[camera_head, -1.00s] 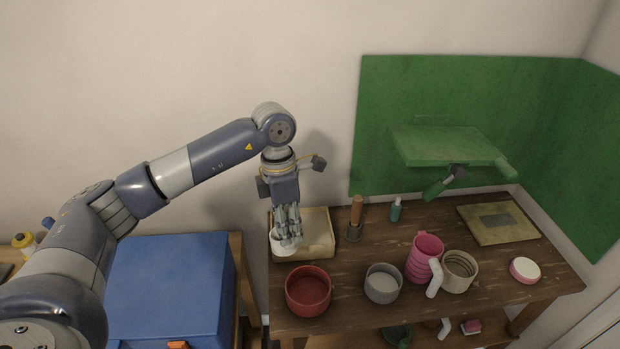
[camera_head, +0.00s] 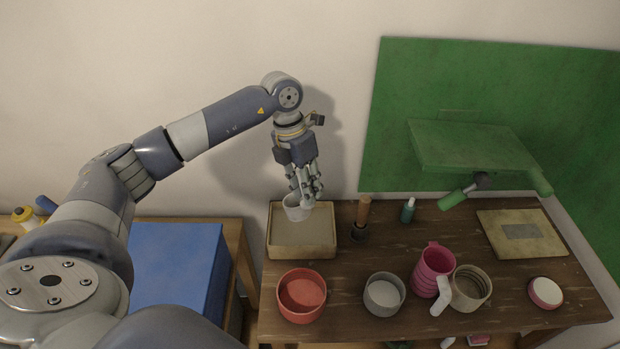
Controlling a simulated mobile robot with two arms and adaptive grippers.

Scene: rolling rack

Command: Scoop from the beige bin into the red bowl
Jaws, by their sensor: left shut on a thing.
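The beige bin (camera_head: 303,253) sits at the back left of the wooden table, with pale grey material inside. My left gripper (camera_head: 307,196) is shut on a small white cup-like scoop (camera_head: 295,208). It holds the scoop, tilted a little, above the back of the bin. Whether the scoop has anything in it I cannot tell. The red bowl (camera_head: 302,297) stands in front of the bin near the table's front left edge, upright and apart from the bin. My right gripper is not in view.
Right of the red bowl stand a grey bowl (camera_head: 384,294), a pink mug (camera_head: 432,272) and a beige ribbed mug (camera_head: 470,288). A wooden-handled tool (camera_head: 363,213) stands right of the bin. A blue box (camera_head: 178,268) is at left. A green shelf (camera_head: 470,148) overhangs the back right.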

